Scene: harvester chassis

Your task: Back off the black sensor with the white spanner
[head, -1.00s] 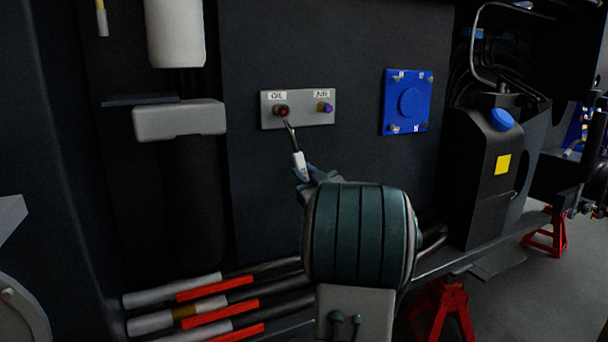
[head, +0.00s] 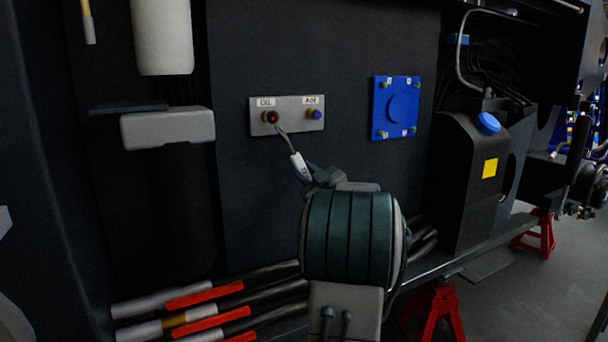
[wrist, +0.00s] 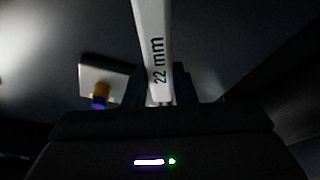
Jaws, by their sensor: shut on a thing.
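The black sensor (head: 270,117) with a red centre sits under the OIL label on a small grey plate (head: 291,103) on the dark wall. My gripper (head: 308,174) is shut on the white spanner (head: 299,164), below and right of that sensor. The spanner's grey jaw end points up and left and reaches the sensor's lower right edge; I cannot tell whether it is around it or only beside it. In the wrist view the spanner (wrist: 153,40), marked 22 mm, stands between my fingers (wrist: 159,90). Its jaw end and the black sensor are out of that view.
A second sensor (head: 315,114) with a blue centre sits right of the first, under the AIR label. A blue plate (head: 396,107) is further right, then a black tank (head: 473,170) with a blue cap. Pipes with red sleeves (head: 205,294) run below. The wall around the plate is clear.

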